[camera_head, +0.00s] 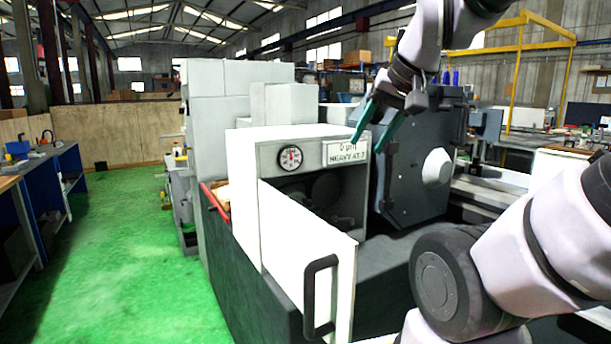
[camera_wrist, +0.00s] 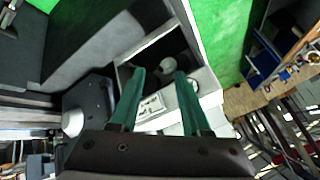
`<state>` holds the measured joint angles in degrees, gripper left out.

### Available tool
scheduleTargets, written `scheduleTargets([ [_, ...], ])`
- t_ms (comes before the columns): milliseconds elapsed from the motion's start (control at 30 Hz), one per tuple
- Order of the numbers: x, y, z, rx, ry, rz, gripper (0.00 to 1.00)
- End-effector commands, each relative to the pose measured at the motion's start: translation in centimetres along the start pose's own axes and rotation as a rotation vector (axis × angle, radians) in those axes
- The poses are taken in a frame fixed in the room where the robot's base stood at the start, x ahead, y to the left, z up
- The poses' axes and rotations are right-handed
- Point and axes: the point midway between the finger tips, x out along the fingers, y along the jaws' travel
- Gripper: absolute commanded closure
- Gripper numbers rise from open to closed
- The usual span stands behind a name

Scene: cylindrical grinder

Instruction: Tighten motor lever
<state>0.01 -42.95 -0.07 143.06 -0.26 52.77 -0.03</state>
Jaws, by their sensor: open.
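The grinder has a white cabinet (camera_head: 242,165) with a dark open compartment (camera_head: 318,192) at its front. Dark rounded shapes, possibly the motor, sit inside, but I cannot make out a lever. The compartment also shows in the wrist view (camera_wrist: 158,50), beyond the fingertips. My gripper (camera_head: 367,146), with two teal fingers, is open and empty. In the head view it overlaps the cabinet's upper right corner, by the sign. In the wrist view my gripper (camera_wrist: 159,72) has its fingers apart, with nothing between them.
The white cabinet door (camera_head: 300,245) stands open with a black handle (camera_head: 310,298). A round gauge (camera_head: 290,158) and a sign (camera_head: 347,151) are above the compartment. A dark grey wheel housing (camera_head: 412,165) stands to the right. Green floor (camera_head: 130,250) is clear at left, beside a blue workbench (camera_head: 45,185).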

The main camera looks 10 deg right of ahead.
Motion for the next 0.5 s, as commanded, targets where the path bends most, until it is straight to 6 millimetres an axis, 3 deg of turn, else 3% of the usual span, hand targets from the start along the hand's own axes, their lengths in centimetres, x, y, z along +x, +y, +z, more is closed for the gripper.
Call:
scheduleTargets([
  [33, 0.1, 0.0, 0.0, 0.003, -0.005, 0.000, 0.77],
  [100, 0.4, -0.1, 0.0, 0.012, -0.023, 0.000, 1.00],
  [267, 2.5, -0.4, 0.0, 0.075, -0.130, -0.004, 1.00],
  [500, 7.0, -1.4, -0.3, 0.243, -0.369, -0.055, 1.00],
])
